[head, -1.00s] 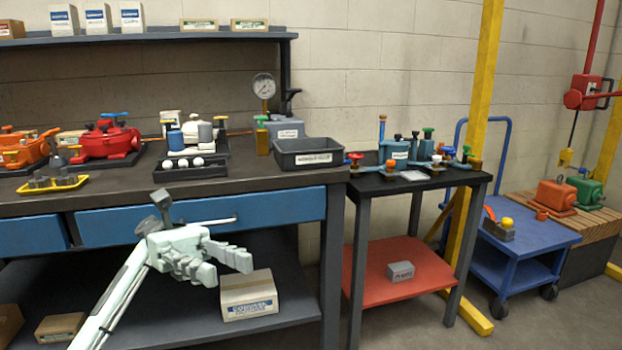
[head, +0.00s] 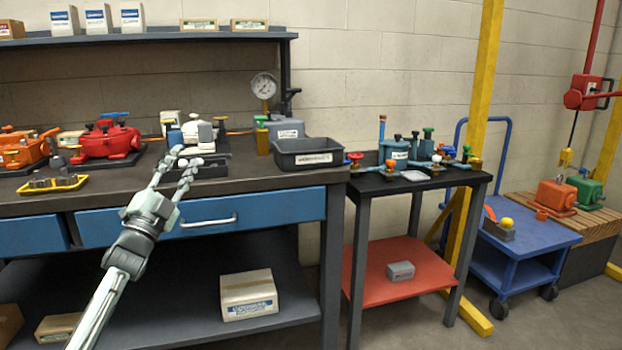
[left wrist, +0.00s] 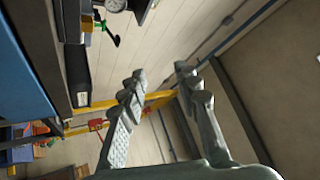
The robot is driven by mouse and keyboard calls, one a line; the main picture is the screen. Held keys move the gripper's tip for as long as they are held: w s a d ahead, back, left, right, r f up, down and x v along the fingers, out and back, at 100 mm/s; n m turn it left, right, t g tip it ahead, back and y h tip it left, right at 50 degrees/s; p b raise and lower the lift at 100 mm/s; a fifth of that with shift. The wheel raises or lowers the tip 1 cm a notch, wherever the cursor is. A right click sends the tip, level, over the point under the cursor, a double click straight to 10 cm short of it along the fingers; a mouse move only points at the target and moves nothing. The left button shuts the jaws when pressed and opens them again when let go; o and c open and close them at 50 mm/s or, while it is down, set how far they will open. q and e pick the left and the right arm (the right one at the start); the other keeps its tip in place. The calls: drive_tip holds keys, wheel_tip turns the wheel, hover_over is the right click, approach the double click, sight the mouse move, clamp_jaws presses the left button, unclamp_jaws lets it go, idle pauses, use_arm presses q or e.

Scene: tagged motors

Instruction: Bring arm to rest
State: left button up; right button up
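My left arm comes in from the lower left of the head view. Its gripper (head: 174,172) points up and away, in front of the blue drawers, with its fingertips reaching over the bench edge near the black tray of white items. The two fingers are spread with a clear gap and hold nothing. The left wrist view also shows the spread fingers (left wrist: 158,80) with only background between them. The right gripper is in neither view.
The workbench (head: 260,178) carries red and orange motors, a yellow tray (head: 52,185) and a dark bin (head: 308,153). A black-topped side table (head: 425,183) and a blue cart (head: 525,240) stand to the right. A carton (head: 249,295) sits on the lower shelf.

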use_arm(q)
drive_tip(key=w+a+f+n+g+y, duration=0.1)
drive_tip(key=a+f+n+g+y, duration=0.5)
drive_tip(key=f, duration=0.5)
drive_tip(key=a+f+n+g+y, duration=0.55)
drive_tip(key=f+n, duration=0.25)
drive_tip(key=f, duration=0.3)
drive_tip(key=s+d+f+g+h, duration=0.1)
drive_tip(key=s+f+g, duration=0.1)
drive_tip(key=s+f, duration=0.45)
drive_tip(key=s+d+f+g+h, duration=0.1)
drive_tip(key=s+d+f, duration=0.15)
drive_tip(key=f, duration=0.75)
drive_tip(key=s+d+f+g, duration=0.2)
drive_tip(key=s+d+f, duration=0.1)
drive_tip(key=s+f, duration=1)
drive_tip(key=s+d+f+g, duration=0.1)
drive_tip(key=s+d+f, duration=0.1)
drive_tip(key=s+f, duration=0.3)
drive_tip(key=s+d+f+g+h, duration=0.1)
drive_tip(key=s+f, duration=0.4)
drive_tip(key=s, duration=0.9)
drive_tip(key=s+d+f+g+h, duration=0.1)
drive_tip(key=s+f, duration=0.4)
drive_tip(key=s, duration=0.5)
drive_tip(key=shift+d+g, duration=0.9)
drive_tip(key=shift+g, duration=0.05)
